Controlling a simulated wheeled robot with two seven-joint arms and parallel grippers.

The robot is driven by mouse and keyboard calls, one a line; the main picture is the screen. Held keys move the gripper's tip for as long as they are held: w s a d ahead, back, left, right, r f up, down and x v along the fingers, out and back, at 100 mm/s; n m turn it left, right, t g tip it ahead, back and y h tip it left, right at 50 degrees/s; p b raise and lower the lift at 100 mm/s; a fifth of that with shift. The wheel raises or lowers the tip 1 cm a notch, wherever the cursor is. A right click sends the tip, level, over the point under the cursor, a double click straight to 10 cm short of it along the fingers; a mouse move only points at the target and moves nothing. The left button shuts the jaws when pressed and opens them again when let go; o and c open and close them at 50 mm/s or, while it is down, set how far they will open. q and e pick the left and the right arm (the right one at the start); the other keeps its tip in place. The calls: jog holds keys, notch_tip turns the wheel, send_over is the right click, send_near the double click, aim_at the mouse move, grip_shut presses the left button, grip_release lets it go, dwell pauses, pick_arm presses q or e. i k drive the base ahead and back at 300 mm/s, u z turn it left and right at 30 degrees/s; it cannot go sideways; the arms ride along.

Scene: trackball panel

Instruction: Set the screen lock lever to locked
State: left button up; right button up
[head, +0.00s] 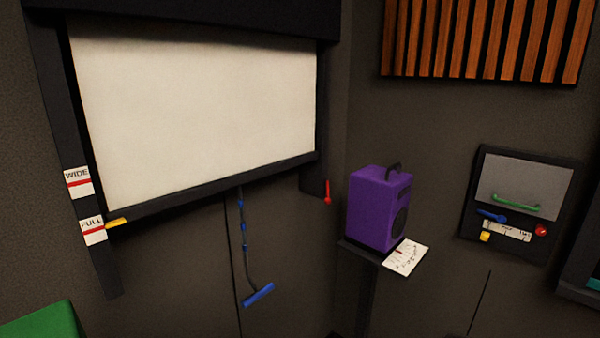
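A projection screen (200,115) hangs in a dark frame on the wall at the left. A small red lever (327,190) sits on a dark bracket at the screen's lower right corner. It points nearly straight up from a round base, and it looks like the screen lock lever. I see no lock markings beside it. A yellow tab (116,222) at the screen's lower left lies by the FULL label (93,230). A blue pull handle (258,294) hangs on a cord below the screen. Neither gripper is in view.
A purple speaker (375,210) stands on a narrow stand right of the lever, with a dial card (405,258) beside it. A wall panel (522,185) with a green handle and coloured controls is further right. A green object (45,322) shows at bottom left.

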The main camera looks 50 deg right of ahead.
aim_at(328, 200)
jog(key=k, duration=0.5)
jog(key=z, duration=0.6)
jog(key=i, duration=0.2)
jog(key=z, duration=0.95)
